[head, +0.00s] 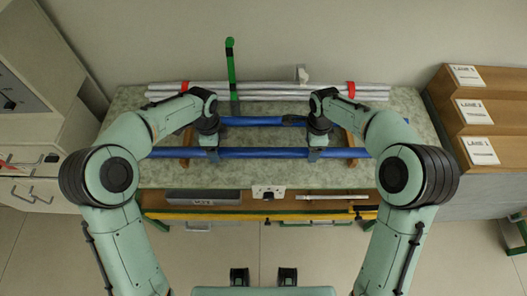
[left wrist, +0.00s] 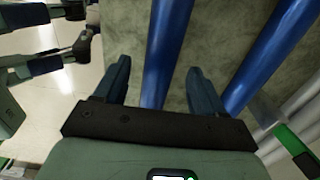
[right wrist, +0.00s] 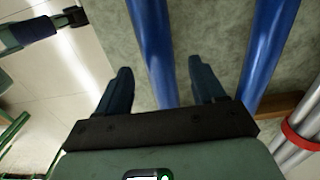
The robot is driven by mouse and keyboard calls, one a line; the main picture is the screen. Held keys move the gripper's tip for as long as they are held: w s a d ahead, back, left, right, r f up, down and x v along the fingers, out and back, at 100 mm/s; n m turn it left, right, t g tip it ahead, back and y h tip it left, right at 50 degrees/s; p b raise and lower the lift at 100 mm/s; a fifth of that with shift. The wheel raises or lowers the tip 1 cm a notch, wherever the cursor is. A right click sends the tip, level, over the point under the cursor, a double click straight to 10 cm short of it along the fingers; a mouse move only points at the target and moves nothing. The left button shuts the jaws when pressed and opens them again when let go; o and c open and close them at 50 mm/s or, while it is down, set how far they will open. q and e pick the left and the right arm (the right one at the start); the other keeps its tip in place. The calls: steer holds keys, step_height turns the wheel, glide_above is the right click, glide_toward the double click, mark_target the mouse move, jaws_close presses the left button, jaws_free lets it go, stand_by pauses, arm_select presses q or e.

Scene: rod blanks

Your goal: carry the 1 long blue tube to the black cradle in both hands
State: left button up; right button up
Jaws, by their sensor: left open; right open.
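Two blue tubes lie parallel across the bench. The near blue tube (head: 260,153) is the longer one in sight; the far blue tube (head: 255,121) is partly hidden by my arms. My left gripper (head: 212,155) is open over the near tube's left part. In the left wrist view the near tube (left wrist: 165,45) runs between its fingers. My right gripper (head: 314,155) is open over the right part of the same tube, which also runs between its fingers in the right wrist view (right wrist: 152,45). Neither gripper is shut on it. I cannot make out a black cradle.
Brown wooden supports (head: 187,142) lie under the tubes. Silver pipes (head: 270,96) with red bands lie at the back, beside a green upright post (head: 231,70). A stepped wooden lane rack (head: 480,110) stands right. A grey tray (head: 203,196) sits at the bench's front.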

arm_select(q)
steer(key=shift+f, duration=1.15)
arm_select(e)
steer(key=shift+f, duration=1.15)
arm_select(q)
steer(key=c, duration=1.3)
arm_select(e)
jaws_close()
